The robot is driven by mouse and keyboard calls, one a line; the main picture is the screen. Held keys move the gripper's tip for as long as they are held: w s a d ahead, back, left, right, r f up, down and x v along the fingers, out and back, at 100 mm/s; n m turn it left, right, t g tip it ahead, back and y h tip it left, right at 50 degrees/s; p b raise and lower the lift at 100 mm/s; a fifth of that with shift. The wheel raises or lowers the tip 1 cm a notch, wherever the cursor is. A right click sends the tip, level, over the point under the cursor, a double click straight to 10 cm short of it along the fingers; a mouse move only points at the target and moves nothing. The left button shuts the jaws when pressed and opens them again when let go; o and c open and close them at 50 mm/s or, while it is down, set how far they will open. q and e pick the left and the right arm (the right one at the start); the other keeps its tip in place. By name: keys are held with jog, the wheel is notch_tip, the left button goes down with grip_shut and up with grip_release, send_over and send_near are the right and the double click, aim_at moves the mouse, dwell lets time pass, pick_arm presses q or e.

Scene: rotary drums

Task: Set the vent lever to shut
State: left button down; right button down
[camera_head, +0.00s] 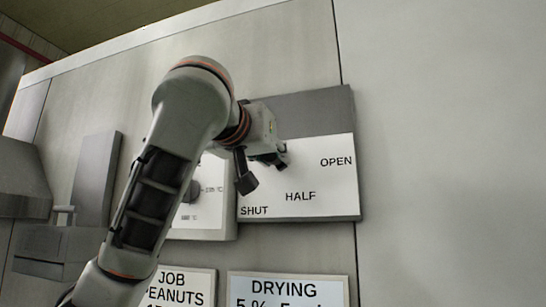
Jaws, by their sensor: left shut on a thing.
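The vent lever's white plate (325,200) is on the wall panel, with OPEN at its right, HALF at its lower middle and SHUT at its lower left. My left gripper (262,168) is in front of the plate's left part, above the word SHUT and left of OPEN. It is shut on the vent lever, which is mostly hidden by the gripper and wrist. Dark parts show at the gripper's lower left and right; I cannot tell finger from lever there, nor read the lever's exact setting. My right gripper is not in view.
A dial plate (212,219) is left of the vent plate, partly covered by my left arm. Below are a JOB PEANUTS sign (190,286) and a DRYING sign (287,287). Grey metal housings (95,180) stand at the left. The wall at the right is bare.

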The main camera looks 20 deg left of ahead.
pick_arm(q)
jog(key=shift+a+f+b, duration=0.3)
jog(key=shift+a+b, duration=0.05)
jog(key=shift+b, duration=0.25)
jog(key=shift+a+f+m+b, duration=0.2)
jog(key=shift+a+m+b, duration=0.1)
jog(key=shift+m+b, duration=0.2)
jog(key=shift+w+a+f+m+b, duration=0.1)
jog(key=shift+a+m+b, duration=0.2)
jog(key=shift+a+m, duration=0.55)
jog(key=shift+s+a+f+m+b, duration=0.1)
jog(key=shift+a+m+b, duration=0.15)
jog(key=shift+a+m, duration=0.6)
jog(key=shift+w+a+f+m+b, duration=0.1)
jog(key=shift+a+m+b, duration=0.2)
jog(key=shift+a+m, duration=0.5)
jog(key=shift+a, duration=0.15)
jog(key=c, duration=1.7)
grip_release()
